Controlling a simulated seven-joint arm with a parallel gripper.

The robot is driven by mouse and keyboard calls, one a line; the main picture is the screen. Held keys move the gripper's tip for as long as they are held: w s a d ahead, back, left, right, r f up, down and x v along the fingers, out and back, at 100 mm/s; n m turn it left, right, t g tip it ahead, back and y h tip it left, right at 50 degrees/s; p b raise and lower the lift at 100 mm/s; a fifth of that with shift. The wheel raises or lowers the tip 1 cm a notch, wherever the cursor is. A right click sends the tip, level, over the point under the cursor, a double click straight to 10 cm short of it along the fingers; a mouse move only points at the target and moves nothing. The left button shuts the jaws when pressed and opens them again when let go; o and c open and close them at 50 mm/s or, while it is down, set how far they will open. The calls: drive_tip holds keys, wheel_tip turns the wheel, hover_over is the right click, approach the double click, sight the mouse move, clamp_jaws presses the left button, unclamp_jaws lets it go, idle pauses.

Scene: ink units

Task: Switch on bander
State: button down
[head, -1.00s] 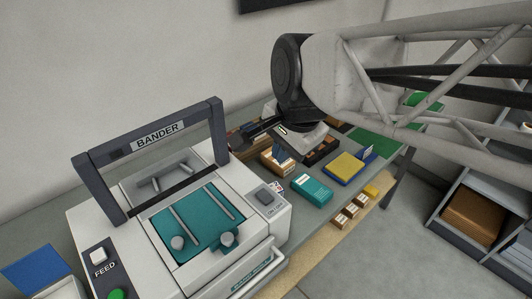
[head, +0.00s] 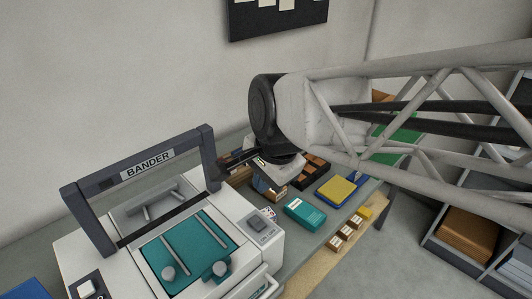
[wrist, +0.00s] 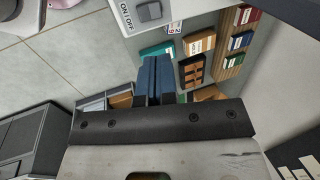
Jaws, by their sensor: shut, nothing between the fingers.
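The bander (head: 75,250) is a white machine with a dark arch lettered BANDER and a teal bed, at the lower left of the head view. Its grey ON/OFF switch (head: 257,222) sits on the right front corner; the switch also shows at the top of the wrist view (wrist: 149,11). My gripper (head: 222,161) is behind the switch, beside the arch's right post, partly hidden by my own wrist. In the wrist view its two dark blue fingers (wrist: 155,60) are together and empty, with their tips below the switch in the picture and apart from it.
A shelf (head: 468,235) stands at the far right. A wall board (head: 278,15) hangs behind.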

sight(257, 222)
drive_tip(key=x, duration=1.2)
drive_tip(key=shift+f, duration=0.1)
drive_tip(key=shift+w+a+f, duration=0.1)
drive_tip(key=shift+w+f, duration=0.05)
drive_tip(key=shift+f, duration=0.05)
idle(0.6)
drive_tip(key=shift+s+d+r, duration=0.2)
drive_tip(key=shift+s+d, duration=0.35)
drive_tip(key=shift+r, duration=0.15)
wheel_tip(257, 222, up, 14)
idle(0.9)
drive_tip(key=shift+d, duration=0.15)
